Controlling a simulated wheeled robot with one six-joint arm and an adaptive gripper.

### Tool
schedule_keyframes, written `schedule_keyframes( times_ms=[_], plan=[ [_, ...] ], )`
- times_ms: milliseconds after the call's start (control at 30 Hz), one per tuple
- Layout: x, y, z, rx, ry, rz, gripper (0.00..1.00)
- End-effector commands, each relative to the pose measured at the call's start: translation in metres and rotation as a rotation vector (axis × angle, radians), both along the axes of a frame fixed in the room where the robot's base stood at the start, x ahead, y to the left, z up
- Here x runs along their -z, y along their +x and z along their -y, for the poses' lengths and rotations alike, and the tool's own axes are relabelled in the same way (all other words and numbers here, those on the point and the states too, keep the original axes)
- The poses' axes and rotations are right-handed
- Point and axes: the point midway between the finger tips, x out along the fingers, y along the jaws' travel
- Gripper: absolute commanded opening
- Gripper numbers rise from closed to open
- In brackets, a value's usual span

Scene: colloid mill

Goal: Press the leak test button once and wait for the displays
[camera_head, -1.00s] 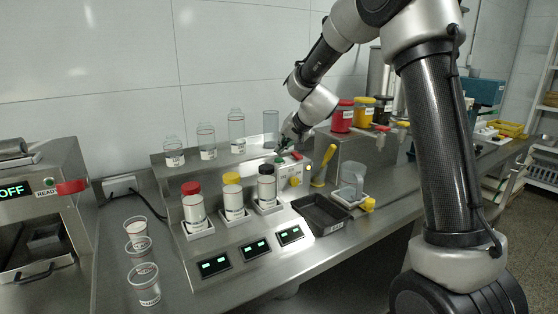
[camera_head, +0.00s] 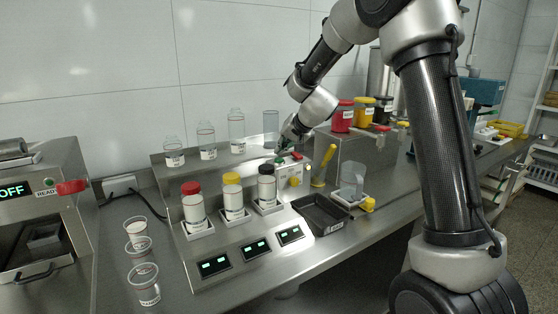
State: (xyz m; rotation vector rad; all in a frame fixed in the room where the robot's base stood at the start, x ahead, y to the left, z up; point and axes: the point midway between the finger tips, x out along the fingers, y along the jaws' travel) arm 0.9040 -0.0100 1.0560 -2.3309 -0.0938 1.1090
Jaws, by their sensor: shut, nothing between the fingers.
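My gripper (camera_head: 281,149) is shut and empty, pointing down at the green button (camera_head: 279,160) on top of a small white box (camera_head: 292,175) at the back of the steel bench. The fingertips are at or just above the button; I cannot tell if they touch. A red part (camera_head: 297,155) sits beside the button. Three displays (camera_head: 215,266), (camera_head: 256,249), (camera_head: 290,235) on the sloped front panel show small green lit characters, too small to read. Behind them stand white jars with a red lid (camera_head: 193,208), a yellow lid (camera_head: 233,197) and a black lid (camera_head: 267,187).
Clear bottles (camera_head: 207,141) stand on the rear shelf.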

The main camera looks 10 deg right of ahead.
Motion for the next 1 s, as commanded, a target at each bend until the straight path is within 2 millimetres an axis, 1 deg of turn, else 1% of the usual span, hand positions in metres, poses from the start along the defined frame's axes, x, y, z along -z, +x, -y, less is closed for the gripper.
schedule_keyframes(
  times_ms=[467,733,1000],
  plan=[
    [0.0003,0.0000,0.0001,0.000,0.000,0.000,0.00],
    [0.0080,-0.0002,0.0002,0.000,0.001,-0.001,0.00],
    [0.0083,-0.0001,0.0001,0.001,0.001,0.000,0.00]
  ],
)
